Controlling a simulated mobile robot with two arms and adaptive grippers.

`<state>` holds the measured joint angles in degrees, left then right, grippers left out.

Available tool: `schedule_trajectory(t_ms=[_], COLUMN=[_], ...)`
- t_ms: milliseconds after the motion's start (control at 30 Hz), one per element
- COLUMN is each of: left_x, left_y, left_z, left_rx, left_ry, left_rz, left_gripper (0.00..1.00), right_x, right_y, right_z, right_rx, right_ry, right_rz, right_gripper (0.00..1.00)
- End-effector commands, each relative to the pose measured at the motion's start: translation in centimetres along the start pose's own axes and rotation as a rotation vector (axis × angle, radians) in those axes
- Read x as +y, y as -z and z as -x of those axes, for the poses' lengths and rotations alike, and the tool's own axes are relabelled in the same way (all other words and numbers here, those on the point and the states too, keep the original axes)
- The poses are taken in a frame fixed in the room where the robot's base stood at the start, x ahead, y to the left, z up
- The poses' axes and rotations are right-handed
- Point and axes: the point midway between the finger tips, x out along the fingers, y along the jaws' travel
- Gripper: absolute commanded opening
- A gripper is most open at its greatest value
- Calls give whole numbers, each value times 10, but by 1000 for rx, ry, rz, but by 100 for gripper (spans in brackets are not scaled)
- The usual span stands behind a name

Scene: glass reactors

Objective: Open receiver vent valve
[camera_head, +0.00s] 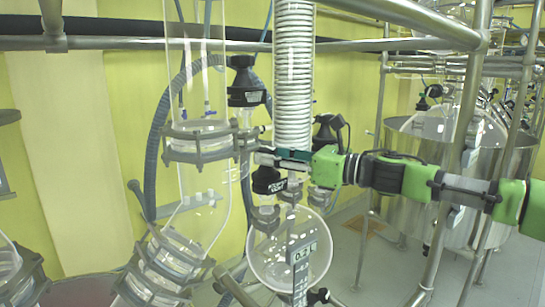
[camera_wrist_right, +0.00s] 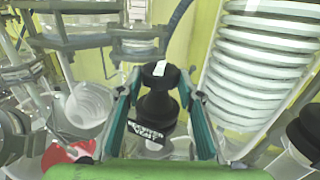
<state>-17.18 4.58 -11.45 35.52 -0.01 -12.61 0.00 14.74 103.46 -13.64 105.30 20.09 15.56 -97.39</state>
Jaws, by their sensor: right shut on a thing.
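The receiver vent valve (camera_wrist_right: 157,104) is a black knob with a white-lettered label, between my right gripper's fingers in the right wrist view. In the head view the black valve (camera_head: 266,178) stands on the neck of the round glass receiver (camera_head: 287,262). My right gripper (camera_head: 268,157) comes in from the right at the top of the valve. Its teal fingers, seen in the right wrist view (camera_wrist_right: 160,82), are shut on the knob from both sides. The exact contact is partly hidden in the head view. My left gripper is not in view.
A coiled glass condenser (camera_head: 294,75) rises just above and behind the gripper. Another black valve (camera_head: 245,88) is at the upper left. A clamped glass column (camera_head: 200,150) stands left. A steel vessel (camera_head: 450,185) and frame poles are at right.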

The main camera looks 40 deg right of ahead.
Motion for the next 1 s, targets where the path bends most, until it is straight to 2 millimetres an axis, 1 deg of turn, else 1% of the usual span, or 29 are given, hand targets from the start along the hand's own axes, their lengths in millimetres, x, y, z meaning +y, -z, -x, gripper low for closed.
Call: schedule_trajectory(t_ms=[200, 233, 300, 1000], left_x=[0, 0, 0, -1], left_y=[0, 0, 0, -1], left_z=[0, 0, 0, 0], left_rx=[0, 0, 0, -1], left_ry=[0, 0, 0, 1], left_rz=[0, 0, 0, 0], left_gripper=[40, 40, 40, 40], right_x=[-1, -1, -1, -2], right_y=[-2, -2, -2, -2], right_z=[0, 0, 0, 2], right_rx=[-4, -4, -4, -2], right_ry=[3, 3, 3, 7], right_rz=[1, 1, 1, 2], right_gripper=[12, 36, 51, 51])
